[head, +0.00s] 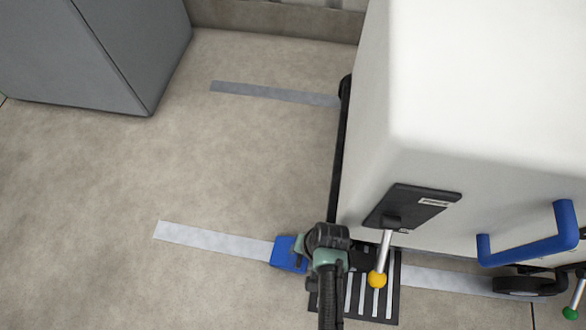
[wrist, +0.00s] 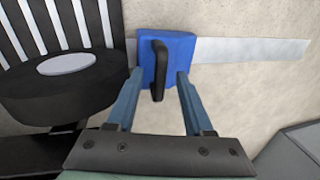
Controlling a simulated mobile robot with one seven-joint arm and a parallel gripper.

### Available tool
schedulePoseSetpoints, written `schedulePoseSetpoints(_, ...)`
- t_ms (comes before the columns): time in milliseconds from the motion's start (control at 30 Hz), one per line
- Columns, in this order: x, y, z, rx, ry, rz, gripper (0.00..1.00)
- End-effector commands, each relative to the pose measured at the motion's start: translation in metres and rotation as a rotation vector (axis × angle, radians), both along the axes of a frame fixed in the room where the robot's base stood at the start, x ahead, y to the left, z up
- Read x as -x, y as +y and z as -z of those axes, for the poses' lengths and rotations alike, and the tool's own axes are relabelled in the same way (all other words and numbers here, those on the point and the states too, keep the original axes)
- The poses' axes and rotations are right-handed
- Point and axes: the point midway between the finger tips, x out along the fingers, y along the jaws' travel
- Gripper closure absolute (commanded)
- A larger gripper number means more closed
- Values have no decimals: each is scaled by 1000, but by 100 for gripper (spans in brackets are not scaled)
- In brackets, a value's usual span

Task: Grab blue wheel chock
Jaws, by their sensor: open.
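The blue wheel chock (head: 288,254) lies on the floor on a grey strip, left of my arm in the head view, where my arm hides part of it. In the wrist view the chock (wrist: 182,58) has a black upright handle (wrist: 160,70) on its near side. My gripper (wrist: 155,76) is open, its two blue-grey fingers reaching toward the chock with the handle between them. I cannot tell whether the fingers touch the chock. The fingertips are hidden in the head view.
A black wheel (wrist: 65,85) stands close left of the fingers in the wrist view. Floor (head: 100,170) at left is clear.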

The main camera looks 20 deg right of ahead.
Motion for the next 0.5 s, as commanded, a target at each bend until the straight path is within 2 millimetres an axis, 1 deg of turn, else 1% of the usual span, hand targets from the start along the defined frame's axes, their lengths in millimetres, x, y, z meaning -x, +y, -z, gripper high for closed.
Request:
schedulePoseSetpoints(33,-1,1,13,-1,1,0,48)
schedulePoseSetpoints(133,-3,3,23,0,0,1,48)
schedulePoseSetpoints(233,-3,3,25,0,-1,1,48)
schedulePoseSetpoints(433,-3,3,23,0,-1,1,48)
schedulePoseSetpoints(500,-3,3,23,0,-1,1,61)
